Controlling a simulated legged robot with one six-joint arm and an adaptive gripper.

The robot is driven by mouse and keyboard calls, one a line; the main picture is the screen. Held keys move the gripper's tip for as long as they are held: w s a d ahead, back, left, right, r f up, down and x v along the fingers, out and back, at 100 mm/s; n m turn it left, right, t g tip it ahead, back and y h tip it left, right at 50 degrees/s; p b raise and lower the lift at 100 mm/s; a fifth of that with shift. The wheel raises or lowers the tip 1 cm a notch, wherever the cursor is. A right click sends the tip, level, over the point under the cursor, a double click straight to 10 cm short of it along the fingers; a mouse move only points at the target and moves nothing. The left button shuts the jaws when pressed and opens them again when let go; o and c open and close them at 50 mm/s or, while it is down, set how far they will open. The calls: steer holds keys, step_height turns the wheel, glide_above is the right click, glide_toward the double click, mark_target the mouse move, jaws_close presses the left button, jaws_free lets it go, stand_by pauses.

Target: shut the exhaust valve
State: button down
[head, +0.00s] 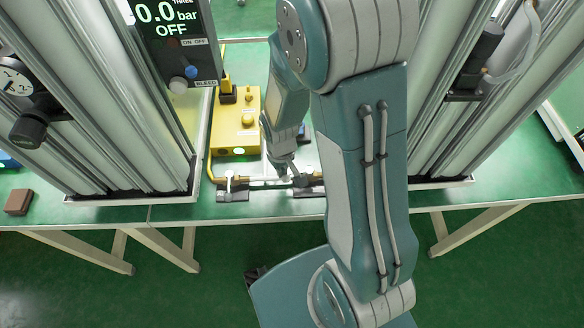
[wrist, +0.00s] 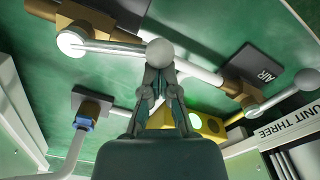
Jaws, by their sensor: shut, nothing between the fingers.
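Two small brass valves are joined by a pale pipe at the bench's front edge. The wrist view shows one valve (wrist: 75,22) at upper left, its label not readable; a lever appears to run from it to a grey ball (wrist: 160,52). The other valve (wrist: 238,85), at right, stands by a plate marked AIR; it also shows at left in the head view (head: 231,181). My gripper (wrist: 159,72) is shut and empty, its fingertips at the grey ball; I cannot tell if they touch. In the head view my gripper (head: 287,175) is beside the right-hand valve (head: 304,181), partly hiding it.
A yellow box (head: 236,126) stands behind the valves. A display panel (head: 178,45) reads 0.0 bar OFF, with a blue BLEED knob (head: 191,72). Silver columns (head: 110,90) flank the gap on both sides. A brown block (head: 18,202) lies at the bench's far left.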

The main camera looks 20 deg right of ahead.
steer(key=shift+s+a, duration=0.1)
steer(key=shift+s, duration=0.85)
steer(key=shift+s, duration=0.8)
